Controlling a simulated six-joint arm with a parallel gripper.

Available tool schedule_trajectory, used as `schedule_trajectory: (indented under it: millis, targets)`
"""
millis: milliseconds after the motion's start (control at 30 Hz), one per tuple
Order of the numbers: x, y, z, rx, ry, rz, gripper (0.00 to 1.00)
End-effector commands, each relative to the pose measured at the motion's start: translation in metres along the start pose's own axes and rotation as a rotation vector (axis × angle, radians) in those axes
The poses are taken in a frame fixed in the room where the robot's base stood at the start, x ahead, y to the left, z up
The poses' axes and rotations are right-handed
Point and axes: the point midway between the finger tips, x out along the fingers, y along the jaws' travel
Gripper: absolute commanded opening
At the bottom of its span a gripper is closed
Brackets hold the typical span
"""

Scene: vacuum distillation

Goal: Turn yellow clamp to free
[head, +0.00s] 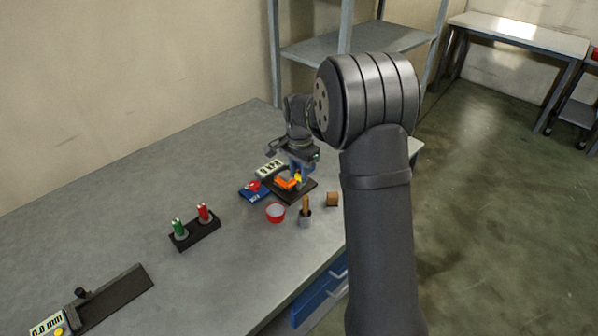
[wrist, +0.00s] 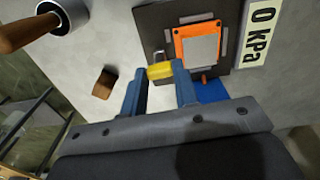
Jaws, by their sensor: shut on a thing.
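The yellow clamp (wrist: 159,71) shows in the wrist view at the edge of the dark base plate (wrist: 152,20), between the two blue fingertips of my gripper (wrist: 158,76). My gripper is shut on the clamp. In the head view the clamp is a small yellow spot (head: 298,177) just under my gripper (head: 299,168). An orange block with a grey top (wrist: 200,45) sits on the plate beside the clamp; its orange side also shows in the head view (head: 286,184). The clamp's far side is partly hidden by the fingers.
A "0 kPa" display (wrist: 260,32) lies beside the plate. A red-rimmed dish (head: 275,212), a wooden-handled tool in a grey holder (head: 305,212) and a brown block (head: 332,199) stand near the table's front edge. A rack with green and red items (head: 194,231) is farther left.

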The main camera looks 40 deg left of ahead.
Motion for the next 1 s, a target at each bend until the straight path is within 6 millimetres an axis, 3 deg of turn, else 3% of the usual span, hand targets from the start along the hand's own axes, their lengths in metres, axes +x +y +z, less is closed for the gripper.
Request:
schedule_trajectory:
  millis: [700, 733, 800, 833, 1000]
  targets:
    - [-0.0001, -0.0001, -0.0001, 0.076, 0.0, 0.0, 0.05]
    - [-0.0001, -0.0001, -0.0001, 0.076, 0.0, 0.0, 0.31]
    - [-0.0001, -0.0001, -0.0001, 0.075, 0.0, 0.0, 0.45]
    - [-0.0001, -0.0001, -0.0001, 0.075, 0.0, 0.0, 0.49]
    - [-0.0001, 0.0, -0.0001, 0.074, 0.0, 0.0, 0.49]
